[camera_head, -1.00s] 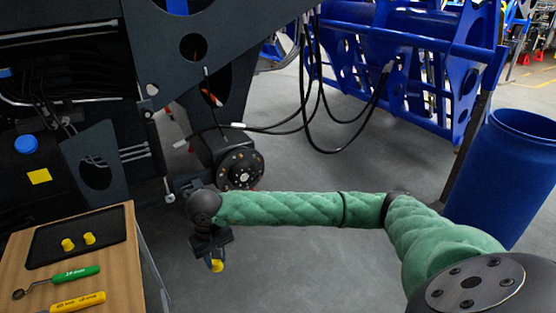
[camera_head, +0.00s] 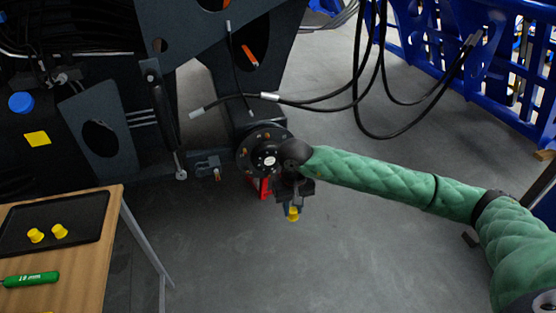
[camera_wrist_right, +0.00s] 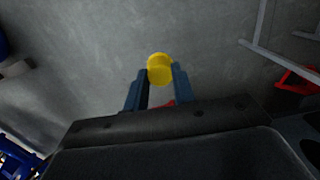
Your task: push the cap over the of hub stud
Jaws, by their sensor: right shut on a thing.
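My right gripper (camera_head: 294,207) is shut on a yellow cap (camera_head: 293,214) and points down, over the floor. In the right wrist view the cap (camera_wrist_right: 160,68) sits between the two fingertips of the right gripper (camera_wrist_right: 159,76). The hub (camera_head: 264,150) is a dark round flange with several studs around its face, just behind and left of my right wrist, which hides its right part. The cap is lower than the hub and apart from it. Two more yellow caps (camera_head: 36,235) (camera_head: 60,231) stand on a black tray. My left gripper is not in view.
The wooden table (camera_head: 88,262) with the black tray (camera_head: 84,212) and a green-handled tool (camera_head: 30,279) is at the lower left. A red stand (camera_head: 264,187) is below the hub. Black hoses (camera_head: 330,104) hang above right. Open floor lies in front.

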